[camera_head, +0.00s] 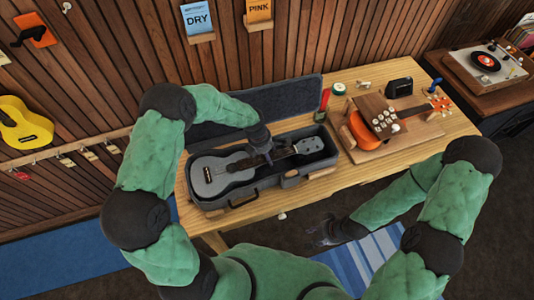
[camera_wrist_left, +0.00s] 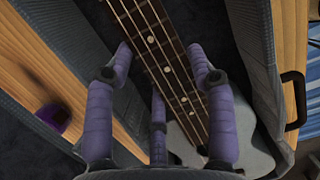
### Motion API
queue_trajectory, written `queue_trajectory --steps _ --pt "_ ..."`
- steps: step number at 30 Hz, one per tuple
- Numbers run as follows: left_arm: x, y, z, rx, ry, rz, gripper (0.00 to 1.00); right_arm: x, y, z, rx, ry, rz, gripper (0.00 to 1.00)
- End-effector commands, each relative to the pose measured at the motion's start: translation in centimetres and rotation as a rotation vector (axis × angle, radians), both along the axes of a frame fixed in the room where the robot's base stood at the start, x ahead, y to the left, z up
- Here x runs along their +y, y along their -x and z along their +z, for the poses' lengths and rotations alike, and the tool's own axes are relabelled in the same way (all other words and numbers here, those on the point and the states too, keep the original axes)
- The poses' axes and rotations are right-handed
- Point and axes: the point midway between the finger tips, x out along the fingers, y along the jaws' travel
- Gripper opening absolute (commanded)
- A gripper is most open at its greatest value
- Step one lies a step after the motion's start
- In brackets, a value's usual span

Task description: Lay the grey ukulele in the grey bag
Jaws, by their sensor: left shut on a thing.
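The grey ukulele (camera_head: 222,174) is over the open grey bag (camera_head: 246,200) on the table, body at the left and neck to the right. Its outline lies within the bag's walls; I cannot tell whether it rests on the bottom. My left gripper (camera_head: 264,158) reaches down from above and is shut on the ukulele's neck. In the left wrist view, the fingers of my left gripper (camera_wrist_left: 160,55) straddle the fretted neck (camera_wrist_left: 172,72), with the bag's wall (camera_wrist_left: 255,55) beside it. My right gripper (camera_head: 325,231) is low in front of the table, away from the bag; its fingers are unclear.
The bag's lid (camera_head: 282,98) stands open at the back. An orange ukulele (camera_head: 362,132) lies on a board at the right, with a wooden block (camera_head: 379,114) over it. A red-handled tool (camera_head: 322,106), a green tin (camera_head: 339,89) and a black box (camera_head: 399,87) stand behind.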

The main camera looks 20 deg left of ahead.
Motion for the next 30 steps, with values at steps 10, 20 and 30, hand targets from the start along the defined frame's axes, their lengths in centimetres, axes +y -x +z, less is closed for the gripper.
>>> queue_trajectory --steps 10,20,30 --pt "0.02 -0.08 0.15 -0.002 0.0 0.0 0.81 0.0 -0.01 0.06 0.0 0.0 0.0 0.4" --pt "-0.01 0.03 0.03 0.001 0.001 0.0 0.83 0.0 -0.01 0.05 0.0 0.0 0.0 0.4" --pt "0.0 0.0 0.09 0.0 0.0 0.0 0.83 -0.01 -0.01 0.07 0.0 0.0 0.0 0.4"
